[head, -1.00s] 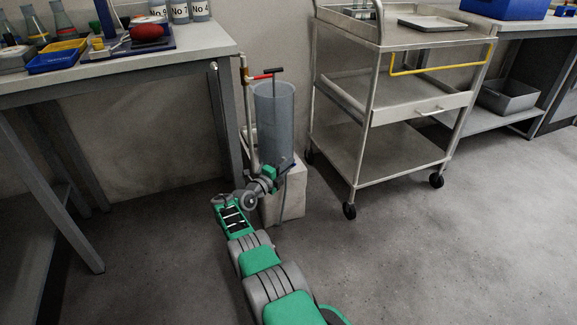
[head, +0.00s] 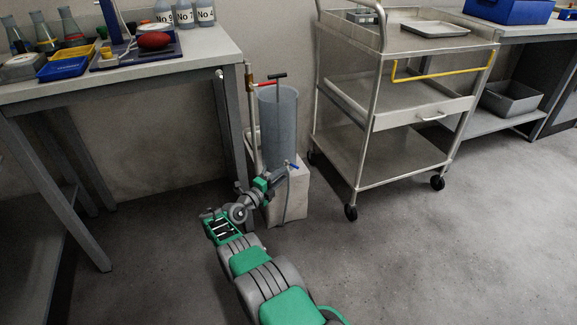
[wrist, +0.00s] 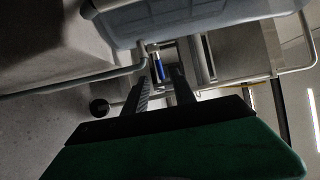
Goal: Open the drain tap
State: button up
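The drain tap (head: 291,164) is a small fitting with a blue handle, low on the front of a tall translucent grey cylinder (head: 278,125). A thin hose hangs below it. My gripper (head: 280,174) is just left of and below the tap in the head view, with its fingers toward it. In the wrist view my gripper (wrist: 160,78) is open, its two dark fingers apart with nothing between the pads. The blue handle (wrist: 157,62) shows beyond the fingertips, in line with the gap. I cannot tell whether a finger touches it.
The cylinder stands on a pale block (head: 289,195). A bench (head: 120,75) is on the left and a steel trolley (head: 420,122) on the right. The floor in front is clear.

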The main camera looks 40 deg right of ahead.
jog(key=shift+v, duration=0.8)
